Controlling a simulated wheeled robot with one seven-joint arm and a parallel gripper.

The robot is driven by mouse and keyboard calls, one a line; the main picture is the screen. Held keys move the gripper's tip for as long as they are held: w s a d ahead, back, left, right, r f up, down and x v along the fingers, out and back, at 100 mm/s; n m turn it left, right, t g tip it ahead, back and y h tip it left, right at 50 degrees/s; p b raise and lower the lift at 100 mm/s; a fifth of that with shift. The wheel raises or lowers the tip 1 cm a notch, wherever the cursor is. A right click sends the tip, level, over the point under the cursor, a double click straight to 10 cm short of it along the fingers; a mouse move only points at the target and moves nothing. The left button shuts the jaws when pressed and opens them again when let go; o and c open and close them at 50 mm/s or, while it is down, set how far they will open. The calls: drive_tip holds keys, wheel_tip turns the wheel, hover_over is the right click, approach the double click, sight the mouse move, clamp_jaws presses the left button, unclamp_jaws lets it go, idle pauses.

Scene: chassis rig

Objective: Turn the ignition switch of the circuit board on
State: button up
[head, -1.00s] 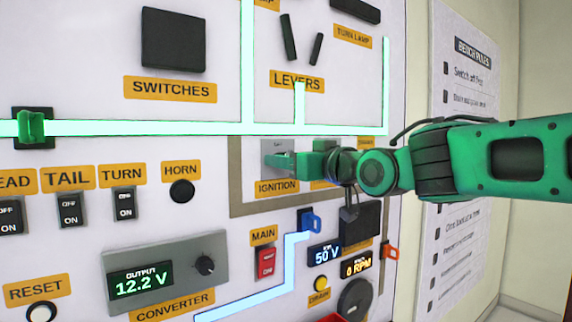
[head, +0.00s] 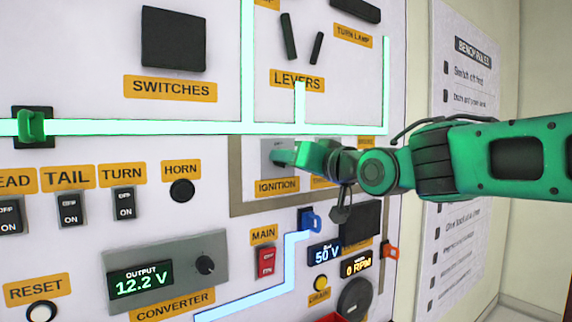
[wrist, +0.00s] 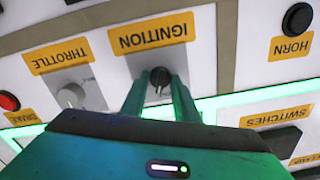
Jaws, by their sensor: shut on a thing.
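The ignition switch (wrist: 159,75) is a dark knob on a grey plate above its yellow IGNITION label (head: 277,186). The wrist view shows it upside down, with the knob between my two green fingertips. My gripper (wrist: 160,92) is shut on the knob. In the head view my gripper (head: 286,157) reaches in from the right, and its fingers hide the knob and part of the grey plate (head: 270,148). The white circuit board (head: 215,100) stands upright.
In the wrist view, the throttle knob (wrist: 71,96) sits beside the ignition switch and the horn button (wrist: 298,18) is on its other side. Below the ignition in the head view are the red main switch (head: 266,261), a blue connector (head: 310,220) and a converter (head: 165,272).

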drive_tip(key=shift+w+d+f+m, duration=0.1)
drive_tip(key=shift+m, duration=1.9)
drive_tip(key=shift+d+f+m, duration=0.1)
drive_tip(key=shift+m, duration=1.9)
drive_tip(key=o, duration=1)
drive_tip(key=shift+o, duration=0.2)
drive_tip(key=shift+r, duration=0.1)
drive_tip(key=v, duration=1)
drive_tip(key=shift+s+d, duration=0.25)
drive_tip(key=shift+d, duration=0.1)
